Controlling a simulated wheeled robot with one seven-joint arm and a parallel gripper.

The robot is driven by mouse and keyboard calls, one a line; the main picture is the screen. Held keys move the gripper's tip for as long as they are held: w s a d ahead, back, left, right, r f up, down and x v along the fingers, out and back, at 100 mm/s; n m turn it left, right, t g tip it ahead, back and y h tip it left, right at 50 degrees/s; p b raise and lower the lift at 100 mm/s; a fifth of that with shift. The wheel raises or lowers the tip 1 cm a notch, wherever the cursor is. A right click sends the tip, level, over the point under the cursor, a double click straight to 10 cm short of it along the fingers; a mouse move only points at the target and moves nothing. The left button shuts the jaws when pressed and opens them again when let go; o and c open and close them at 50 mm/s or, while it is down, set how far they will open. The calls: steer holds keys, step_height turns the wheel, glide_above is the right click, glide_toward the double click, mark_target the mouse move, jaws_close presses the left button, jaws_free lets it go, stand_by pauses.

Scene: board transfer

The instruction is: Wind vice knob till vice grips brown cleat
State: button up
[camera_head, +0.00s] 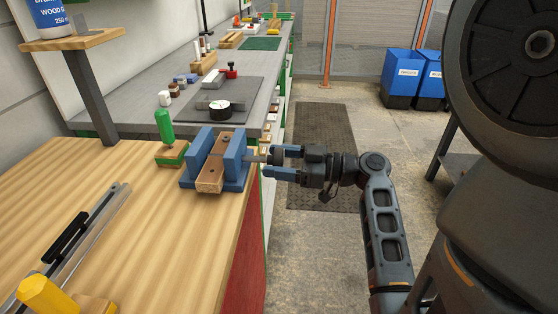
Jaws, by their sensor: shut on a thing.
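The blue vice (237,169) stands near the right edge of the wooden bench top. The brown cleat (210,180) lies between its two blue jaws, with small dark holes in its top. I cannot tell whether both jaws touch it. The vice's grey screw and knob (276,159) stick out to the right, past the bench edge. My gripper (283,162) reaches in from the right, its blue-tipped fingers on either side of the knob and shut on it. The fingers partly hide the knob.
A green-handled tool (164,126) stands on a small block behind the vice. A yellow-handled tool (46,295) and a long metal tool (85,235) lie at the front left. A grey bench (145,115) with a dial gauge (220,109) stands beyond. Open floor lies to the right.

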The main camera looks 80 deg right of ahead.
steer(key=shift+m, duration=0.3)
steer(key=m+p, duration=0.2)
steer(key=m, duration=0.2)
steer(key=shift+r, duration=0.15)
steer(key=shift+m+g+p, duration=0.4)
steer(key=shift+m+p, duration=0.65)
steer(key=shift+m, duration=0.75)
steer(key=shift+f, duration=0.2)
steer(key=o, duration=1)
steer(key=shift+s+r+b, duration=0.15)
steer(key=shift+s+b, duration=0.2)
steer(key=shift+s, duration=1.6)
steer(key=shift+s+r+b, duration=0.15)
steer(key=shift+s+b, duration=0.2)
steer(key=shift+s, duration=1.6)
